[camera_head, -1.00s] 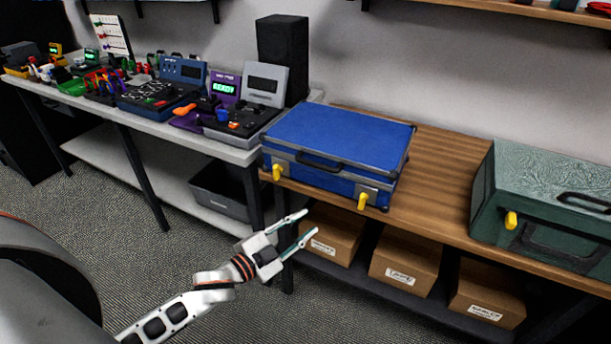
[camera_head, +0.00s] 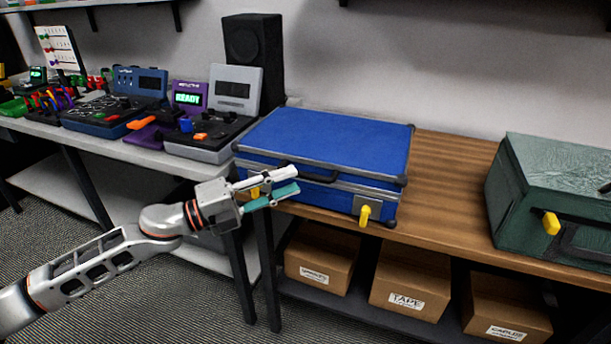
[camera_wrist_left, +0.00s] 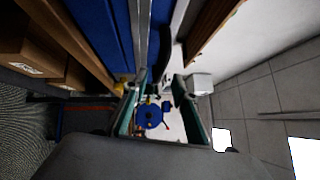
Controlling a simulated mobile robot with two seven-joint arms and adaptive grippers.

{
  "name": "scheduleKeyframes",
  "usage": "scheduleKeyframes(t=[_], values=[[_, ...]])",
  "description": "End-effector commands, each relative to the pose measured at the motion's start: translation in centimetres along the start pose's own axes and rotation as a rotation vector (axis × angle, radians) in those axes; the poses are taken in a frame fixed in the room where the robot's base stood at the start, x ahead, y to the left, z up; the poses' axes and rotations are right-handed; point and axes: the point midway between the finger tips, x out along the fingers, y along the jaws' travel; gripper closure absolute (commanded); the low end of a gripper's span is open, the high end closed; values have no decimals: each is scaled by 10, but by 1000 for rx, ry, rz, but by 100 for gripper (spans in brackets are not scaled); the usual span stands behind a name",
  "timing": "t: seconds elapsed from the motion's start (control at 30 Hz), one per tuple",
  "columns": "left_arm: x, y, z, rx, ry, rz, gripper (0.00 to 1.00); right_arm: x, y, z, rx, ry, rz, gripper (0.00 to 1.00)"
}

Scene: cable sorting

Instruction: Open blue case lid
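The blue case (camera_head: 325,140) lies flat on the wooden bench with its lid shut. Its dark handle (camera_head: 310,174) is on the front face, and a yellow latch (camera_head: 364,214) hangs at the right of the front. The left yellow latch (camera_head: 254,192) is partly hidden behind my gripper. My left gripper (camera_head: 297,179) is in front of the case's left front, fingers pointing right, apart and empty. In the left wrist view the case's blue side (camera_wrist_left: 100,35) and metal edge run past the parted fingers (camera_wrist_left: 155,90). Contact with the case cannot be told. My right gripper is out of view.
A green case (camera_head: 555,185) stands to the right on the wooden bench (camera_head: 450,190). Cardboard boxes (camera_head: 410,282) sit on the shelf below. A grey table (camera_head: 120,148) with devices and a black speaker (camera_head: 252,60) is at left. Bench between the cases is clear.

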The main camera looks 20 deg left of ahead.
Motion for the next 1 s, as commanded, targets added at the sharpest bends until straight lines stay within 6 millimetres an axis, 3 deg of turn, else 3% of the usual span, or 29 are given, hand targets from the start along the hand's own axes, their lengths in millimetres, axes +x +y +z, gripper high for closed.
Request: scheduleKeyframes(t=[0.2, 0.4, 0.8, 0.9, 1.0], values=[[30, -2, 0, 1, 0, -3, 72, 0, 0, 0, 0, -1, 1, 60], [47, 0, 0, -2, -1, -1, 72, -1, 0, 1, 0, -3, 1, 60], [52, 1, 0, -3, -1, 1, 72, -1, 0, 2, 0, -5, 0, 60], [52, 1, 0, -3, -1, 1, 98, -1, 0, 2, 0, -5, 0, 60], [52, 1, 0, -3, -1, 1, 100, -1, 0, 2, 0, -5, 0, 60]])
